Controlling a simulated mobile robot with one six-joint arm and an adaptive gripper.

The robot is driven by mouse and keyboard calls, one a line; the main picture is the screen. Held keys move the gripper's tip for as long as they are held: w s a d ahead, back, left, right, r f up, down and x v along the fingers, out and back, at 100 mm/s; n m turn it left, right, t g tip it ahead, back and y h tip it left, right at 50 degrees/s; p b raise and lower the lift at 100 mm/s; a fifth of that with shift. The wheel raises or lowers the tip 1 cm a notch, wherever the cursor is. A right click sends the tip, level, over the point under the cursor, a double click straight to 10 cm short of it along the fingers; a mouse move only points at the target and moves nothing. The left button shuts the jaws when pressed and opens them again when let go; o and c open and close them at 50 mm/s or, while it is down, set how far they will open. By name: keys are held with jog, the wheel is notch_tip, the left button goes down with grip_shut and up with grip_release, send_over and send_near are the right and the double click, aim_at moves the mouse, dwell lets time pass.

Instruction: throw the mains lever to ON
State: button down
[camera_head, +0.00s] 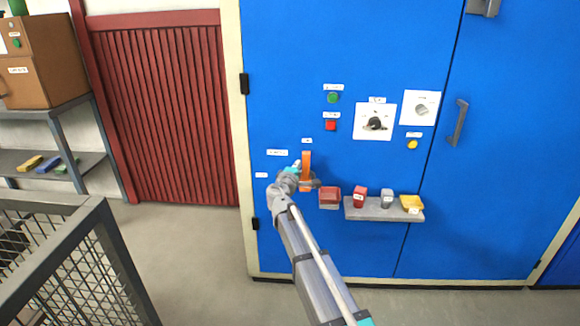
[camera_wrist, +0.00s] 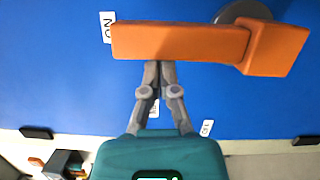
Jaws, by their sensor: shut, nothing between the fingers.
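The orange mains lever (camera_head: 306,160) is on the blue cabinet door, standing roughly upright in the head view. In the wrist view the lever (camera_wrist: 180,42) lies across the top, with its block end at the right by a dark round hub (camera_wrist: 243,12). A white ON label (camera_wrist: 107,27) sits beside the lever's far left end. My gripper (camera_head: 312,184) is at the lever in the head view. In the wrist view my gripper (camera_wrist: 159,66) is shut and empty, its fingertips right at the lever's lower edge; whether they touch cannot be told.
The blue cabinet (camera_head: 290,60) also carries a green button (camera_head: 333,97), a red button (camera_head: 331,125), a dark rotary knob (camera_head: 375,124) and a door handle (camera_head: 457,123). A red bin (camera_head: 330,195) and a small grey shelf (camera_head: 384,214) are right of my gripper. A mesh cage (camera_head: 75,260) stands at left.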

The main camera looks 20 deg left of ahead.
jog(key=s+a, duration=0.4)
jog(key=s, duration=0.7)
dwell(0.4)
dwell(0.4)
